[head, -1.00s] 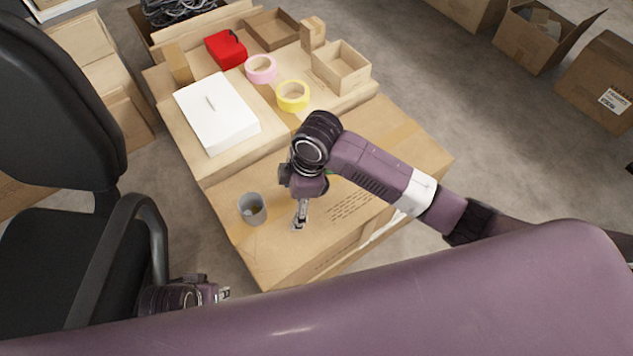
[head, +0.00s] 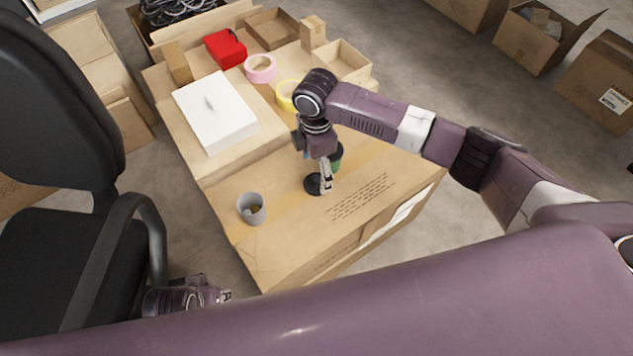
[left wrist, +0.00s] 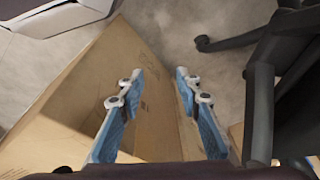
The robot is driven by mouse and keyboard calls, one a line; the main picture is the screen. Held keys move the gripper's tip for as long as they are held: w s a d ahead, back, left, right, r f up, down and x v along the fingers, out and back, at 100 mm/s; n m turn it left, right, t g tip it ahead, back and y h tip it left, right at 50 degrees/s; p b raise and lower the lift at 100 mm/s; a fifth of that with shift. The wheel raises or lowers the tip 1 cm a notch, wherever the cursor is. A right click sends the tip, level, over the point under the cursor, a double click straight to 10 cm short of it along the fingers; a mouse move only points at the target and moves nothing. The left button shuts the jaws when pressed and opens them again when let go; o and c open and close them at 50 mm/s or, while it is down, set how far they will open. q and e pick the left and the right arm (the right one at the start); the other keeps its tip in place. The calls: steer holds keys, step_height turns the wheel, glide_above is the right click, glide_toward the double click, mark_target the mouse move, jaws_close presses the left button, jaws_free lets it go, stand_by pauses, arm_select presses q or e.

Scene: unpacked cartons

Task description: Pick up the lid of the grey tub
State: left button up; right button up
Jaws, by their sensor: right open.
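The grey tub (head: 251,209) stands upright and open-topped near the left edge of the big carton, with something small inside. A dark round disc (head: 313,185), which looks like a lid, lies flat on the carton to the right of the tub. My right gripper (head: 326,190) points down at the disc's right side and partly covers it. It is open; I cannot tell whether it touches the disc. My left gripper (head: 226,296) is low by the chair; in the left wrist view (left wrist: 160,75) its fingers are apart with nothing between them.
A green object (head: 336,157) stands partly hidden behind my right gripper. A white box (head: 216,112), pink tape (head: 261,68), yellow tape (head: 287,97) and a red case (head: 226,48) sit farther back. An office chair (head: 60,130) stands at left. The carton's front is clear.

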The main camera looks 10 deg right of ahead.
mark_target(317, 179)
step_height(317, 179, down, 4)
steer(key=shift+b, duration=0.65)
arm_select(q)
steer(key=shift+w+v, duration=0.2)
steer(key=shift+v, duration=0.75)
steer(key=shift+w+v, duration=0.2)
steer(key=shift+v, duration=0.7)
steer(key=shift+w+v, duration=0.2)
steer(key=shift+v, duration=0.75)
arm_select(e)
steer(key=shift+f, duration=0.45)
arm_select(q)
steer(key=shift+r, duration=0.15)
arm_select(e)
steer(key=c, duration=0.8)
